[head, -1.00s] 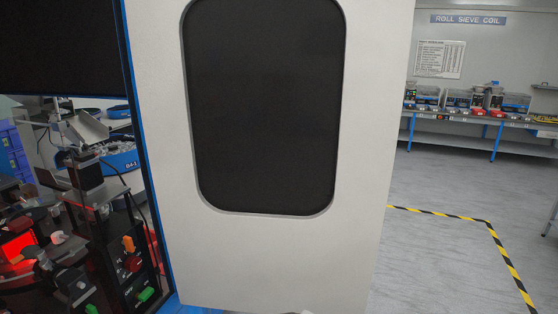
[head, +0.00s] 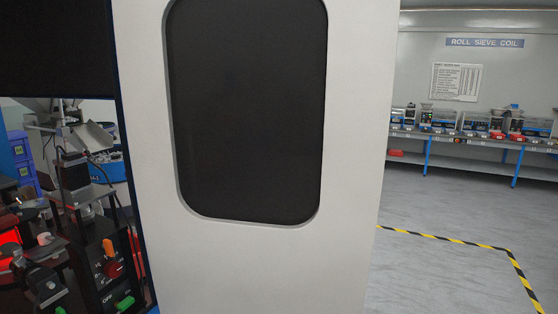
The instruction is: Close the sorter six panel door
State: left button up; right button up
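A white door panel (head: 260,268) with a dark rounded window (head: 250,110) fills the middle of the head view. It stands open, swung out from the dark frame of the sorter (head: 122,150) on its left. The sorter's inside shows through the opening, with a black control box (head: 112,270) at lower left. The door's lower edge is out of view. I see no handle on the part of the door that shows. Neither of my grippers is in view.
Grey floor (head: 440,200) lies free to the right of the door, with yellow-black tape (head: 450,238) on it. A long bench (head: 470,141) with several machines stands at the back right. Blue bins (head: 22,168) show at far left.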

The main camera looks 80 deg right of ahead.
aim_at(246, 121)
jog(key=k+l+u, duration=0.25)
jog(key=k+l, duration=1)
jog(key=k, duration=0.15)
